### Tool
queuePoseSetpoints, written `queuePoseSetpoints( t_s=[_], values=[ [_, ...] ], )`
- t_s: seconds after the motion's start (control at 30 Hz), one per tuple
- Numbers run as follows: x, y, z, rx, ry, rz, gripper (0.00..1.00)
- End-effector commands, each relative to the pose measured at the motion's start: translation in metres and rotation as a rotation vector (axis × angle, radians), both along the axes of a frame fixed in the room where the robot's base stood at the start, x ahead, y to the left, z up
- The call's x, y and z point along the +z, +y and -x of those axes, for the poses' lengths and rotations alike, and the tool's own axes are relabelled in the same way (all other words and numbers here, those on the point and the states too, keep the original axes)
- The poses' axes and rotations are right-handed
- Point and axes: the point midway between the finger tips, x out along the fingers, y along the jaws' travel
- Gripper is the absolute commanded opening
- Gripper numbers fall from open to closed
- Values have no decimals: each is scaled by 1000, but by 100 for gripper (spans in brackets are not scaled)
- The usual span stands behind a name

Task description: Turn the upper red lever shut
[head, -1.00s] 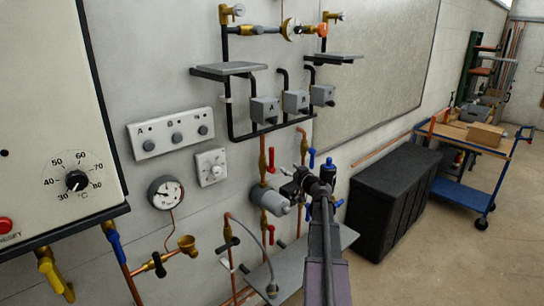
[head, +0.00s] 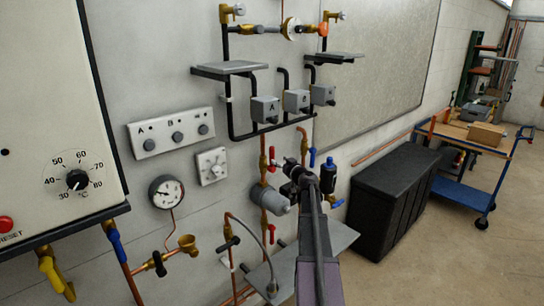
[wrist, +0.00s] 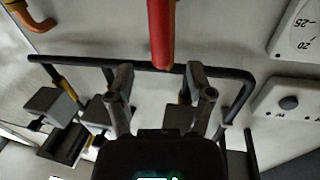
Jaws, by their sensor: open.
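The upper red lever (head: 272,155) sits on a copper pipe on the wall in the head view, pointing up and down along the pipe. A second red lever (head: 271,234) is lower on the same pipe run. My gripper (head: 292,168) is just right of the upper lever in the head view; its fingers are small and partly hidden there. In the wrist view my gripper (wrist: 161,85) has its two fingers apart with nothing held. A red lever (wrist: 161,35) hangs from the top edge, lined up with the gap between the fingers. Contact cannot be told.
A grey cylinder (head: 270,198) is just below my gripper. Blue levers (head: 312,157) are close on its right. Black pipes with grey boxes (head: 297,100) are above. A grey shelf (head: 325,240) is below, and a black chest (head: 398,200) stands right. Floor is clear farther right.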

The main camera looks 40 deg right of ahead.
Motion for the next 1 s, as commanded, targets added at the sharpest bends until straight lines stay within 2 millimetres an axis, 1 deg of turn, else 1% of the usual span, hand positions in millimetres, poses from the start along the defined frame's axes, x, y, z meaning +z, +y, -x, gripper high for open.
queuePoseSetpoints(
  t_s=[0.03, 0.2, 0.4, 0.6, 0.93, 0.97, 1.0],
  values=[
    [0, -3, -11, 1, 0, 0, 68],
    [0, -6, -36, 1, 0, 0, 68],
    [0, -8, -57, 0, 0, 0, 68],
    [0, -8, -67, 0, 0, 0, 68],
    [0, -8, -67, -1, 0, 0, 68],
    [0, -8, -67, -1, 0, 0, 59],
    [0, -8, -67, -1, 0, 0, 47]
  ],
)
